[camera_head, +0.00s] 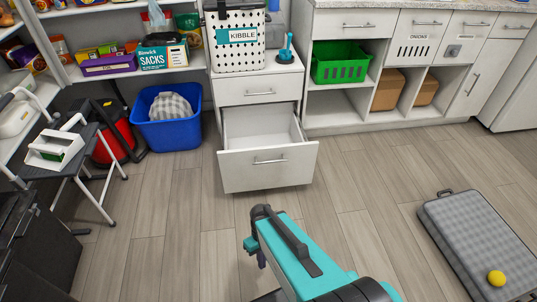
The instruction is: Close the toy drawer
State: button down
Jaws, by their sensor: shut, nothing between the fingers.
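The toy drawer (268,168) is the lower drawer of a white cabinet (258,87). It is pulled well out, and its inside looks empty. Its front has a metal bar handle (270,161). The upper drawer (259,91) is shut. My arm reaches up from the bottom of the view, and my gripper (259,256) is at its far end, shut and empty. It is over the floor in front of the drawer, apart from it. The fingertips are small and partly hidden by the arm.
A blue bin (168,131) stands left of the drawer. A step stool (75,150) is at the left. A grey case (484,235) with a yellow ball (496,278) on it lies at the right. A kibble container (236,45) stands on the cabinet. The floor before the drawer is clear.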

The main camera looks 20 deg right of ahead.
jog(key=w+d+r+n+t+y+b, duration=0.1)
jog(key=w+d+r+n+t+b, duration=0.3)
jog(key=w, duration=0.6)
jog(key=w+d+r+n+t+y+b, duration=0.1)
jog(key=w+d+r, duration=0.45)
jog(key=w, duration=0.35)
jog(key=w+d+r+n+t+b, duration=0.2)
jog(key=w+d+r, duration=0.3)
jog(key=r, duration=0.3)
jog(key=w+d+r+n+t+b, duration=0.2)
jog(key=w+d+r+n+b, duration=0.1)
jog(key=d+r, duration=0.4)
jog(key=shift+w+r+n+t+h, duration=0.3)
jog(key=shift+w+r+n+t, duration=0.1)
jog(key=shift+w+r+n, duration=0.4)
jog(key=shift+w+f, duration=0.1)
jog(key=shift+f, duration=0.1)
jog(key=b, duration=0.6)
send_near(263, 154)
jog(key=shift+x, duration=2.1)
